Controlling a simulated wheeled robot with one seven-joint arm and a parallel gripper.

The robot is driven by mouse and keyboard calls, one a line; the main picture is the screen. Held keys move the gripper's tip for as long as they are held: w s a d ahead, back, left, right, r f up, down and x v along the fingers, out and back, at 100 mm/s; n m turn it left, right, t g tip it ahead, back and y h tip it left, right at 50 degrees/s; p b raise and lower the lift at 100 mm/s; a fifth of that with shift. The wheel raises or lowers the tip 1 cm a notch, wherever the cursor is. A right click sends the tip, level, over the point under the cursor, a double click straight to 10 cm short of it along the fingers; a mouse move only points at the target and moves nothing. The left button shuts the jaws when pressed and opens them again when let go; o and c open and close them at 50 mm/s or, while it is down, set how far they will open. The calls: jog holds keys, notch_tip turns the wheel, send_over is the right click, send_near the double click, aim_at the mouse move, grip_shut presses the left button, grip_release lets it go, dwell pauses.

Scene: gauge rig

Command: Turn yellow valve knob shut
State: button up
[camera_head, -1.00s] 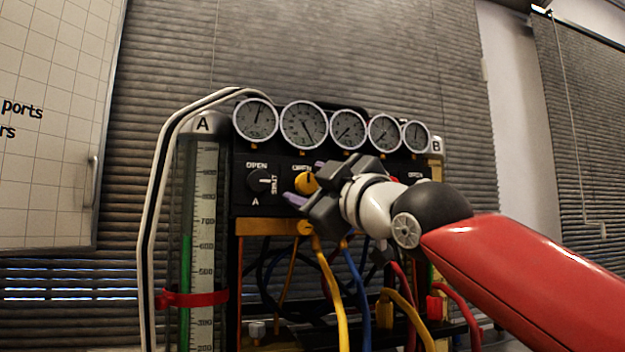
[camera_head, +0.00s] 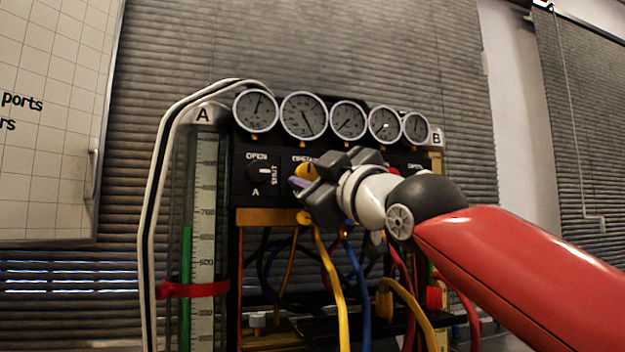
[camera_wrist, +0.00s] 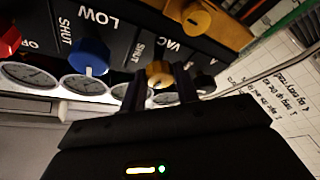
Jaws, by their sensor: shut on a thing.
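The yellow valve knob (camera_head: 304,170) sits on the black panel, second from the left, partly hidden behind my gripper (camera_head: 301,182) in the head view. In the wrist view the yellow knob (camera_wrist: 158,73) shows between the two dark fingers of my gripper (camera_wrist: 165,84). The fingers are shut on it.
A black knob (camera_head: 262,173) marked A is left of the yellow one. A blue knob (camera_wrist: 89,57) and a red knob (camera_wrist: 9,42) are on the same panel. Gauges (camera_head: 304,116) line the top; yellow (camera_head: 331,285) and blue (camera_head: 358,285) hoses hang below.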

jog(key=m+t+h+b, duration=0.1)
jog(key=m+h+b, duration=0.2)
jog(key=m, duration=0.3)
jog(key=m+t+h+b, duration=0.1)
jog(key=m+h+b, duration=0.2)
jog(key=m, duration=0.3)
jog(key=m+t+h+b, duration=0.1)
jog(key=m+h+b, duration=0.1)
jog(key=m+b, duration=0.3)
jog(key=shift+a+f+m+h, duration=0.1)
jog(key=shift+a+m+h, duration=0.3)
jog(key=shift+m, duration=0.4)
jog(key=shift+s+m+h+p, duration=0.1)
jog(key=shift+m+h+p, duration=0.7)
jog(key=shift+m, duration=1.8)
jog(key=shift+m+h, duration=0.3)
jog(key=shift+h, duration=0.2)
jog(key=o, duration=1)
jog(key=shift+c, duration=0.2)
jog(key=shift+b, duration=0.3)
